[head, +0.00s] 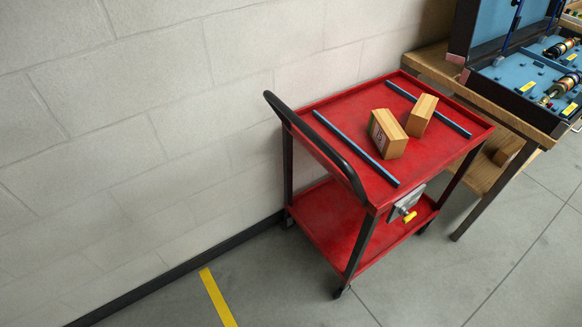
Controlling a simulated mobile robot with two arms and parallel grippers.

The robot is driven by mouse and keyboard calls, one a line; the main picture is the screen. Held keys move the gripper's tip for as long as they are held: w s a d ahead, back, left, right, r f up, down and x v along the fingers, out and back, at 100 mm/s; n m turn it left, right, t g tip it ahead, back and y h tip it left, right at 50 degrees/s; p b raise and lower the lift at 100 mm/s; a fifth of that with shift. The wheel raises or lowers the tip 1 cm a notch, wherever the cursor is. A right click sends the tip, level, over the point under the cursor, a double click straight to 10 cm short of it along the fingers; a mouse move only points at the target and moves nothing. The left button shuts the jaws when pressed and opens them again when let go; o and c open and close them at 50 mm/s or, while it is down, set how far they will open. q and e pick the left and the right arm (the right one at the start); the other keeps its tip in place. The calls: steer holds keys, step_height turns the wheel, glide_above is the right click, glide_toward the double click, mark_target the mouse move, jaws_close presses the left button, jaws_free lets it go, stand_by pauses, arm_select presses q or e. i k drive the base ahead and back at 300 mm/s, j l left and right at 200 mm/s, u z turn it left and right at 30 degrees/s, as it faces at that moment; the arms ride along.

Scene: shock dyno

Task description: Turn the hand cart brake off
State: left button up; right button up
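A red two-shelf hand cart (340,100) stands against the wall in the head view, with a black push handle (318,145) at its left end. On its near side, below the top shelf, is a grey metal plate (404,203) with a small yellow lever (410,217), which looks like the brake control. The lever sticks out to the right and slightly up from the plate's lower part. The cart's wheels (337,293) rest on the floor. Neither of my grippers is in view, and nothing touches the lever.
Two wooden blocks (388,134) and two blue rails (356,148) are on the top shelf. A wooden bench (482,109) with an open blue-lined case (515,85) stands close at the right. Grey floor is clear in front. A yellow stripe (217,298) marks the floor.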

mark_target(403, 212)
steer(key=l+z, duration=0.15)
steer(key=z, duration=0.3)
steer(key=l+z, duration=0.2)
steer(key=z, duration=0.2)
steer(key=i+l+u, duration=0.1)
steer(key=u, duration=0.55)
steer(key=l, duration=0.05)
